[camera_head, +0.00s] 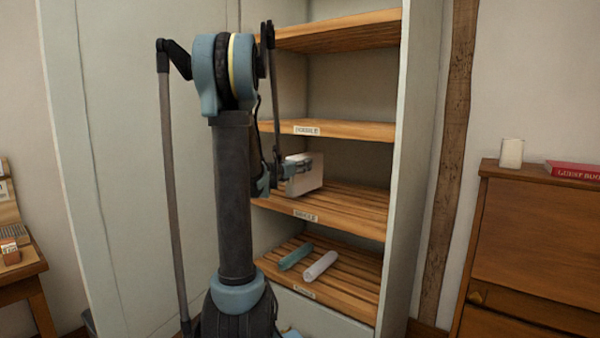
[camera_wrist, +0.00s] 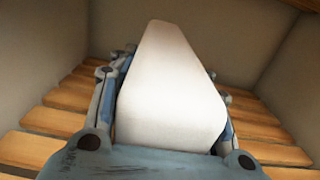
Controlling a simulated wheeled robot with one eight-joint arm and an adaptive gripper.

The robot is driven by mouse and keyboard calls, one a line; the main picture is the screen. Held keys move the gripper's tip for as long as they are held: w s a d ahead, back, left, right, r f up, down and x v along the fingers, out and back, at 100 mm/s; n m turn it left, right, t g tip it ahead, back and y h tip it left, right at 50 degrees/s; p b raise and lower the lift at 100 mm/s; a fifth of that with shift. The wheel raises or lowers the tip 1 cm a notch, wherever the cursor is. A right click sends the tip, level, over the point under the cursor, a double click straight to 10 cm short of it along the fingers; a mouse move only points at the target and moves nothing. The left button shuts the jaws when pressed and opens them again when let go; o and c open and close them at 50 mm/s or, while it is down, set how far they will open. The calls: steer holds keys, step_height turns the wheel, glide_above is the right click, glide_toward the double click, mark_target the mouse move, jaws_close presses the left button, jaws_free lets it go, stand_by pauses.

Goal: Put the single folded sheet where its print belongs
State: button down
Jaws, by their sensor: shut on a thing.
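The folded sheet (camera_head: 308,174) is a pale, thick rectangular bundle standing on its edge. It is at the middle slatted shelf (camera_head: 340,207) of the cupboard, and I cannot tell whether it touches the slats. My gripper (camera_head: 275,175) is shut on it from the left. In the wrist view the white sheet (camera_wrist: 172,90) fills the space between the two fingers of my gripper (camera_wrist: 170,85), with slats behind. No print can be made out on it. A label (camera_head: 305,215) on this shelf's front edge is too small to read.
A labelled shelf (camera_head: 350,130) is close above, and another (camera_head: 350,38) higher. The lower shelf (camera_head: 345,293) holds a teal roll (camera_head: 296,257) and a white roll (camera_head: 320,265). The cupboard's right side wall (camera_head: 398,200) bounds the space. A wooden bureau (camera_head: 535,240) stands right.

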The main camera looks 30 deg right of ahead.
steer(key=shift+f, duration=1.05)
steer(key=c, duration=0.8)
jaws_free()
steer(key=shift+c, duration=0.2)
steer(key=v, duration=1.2)
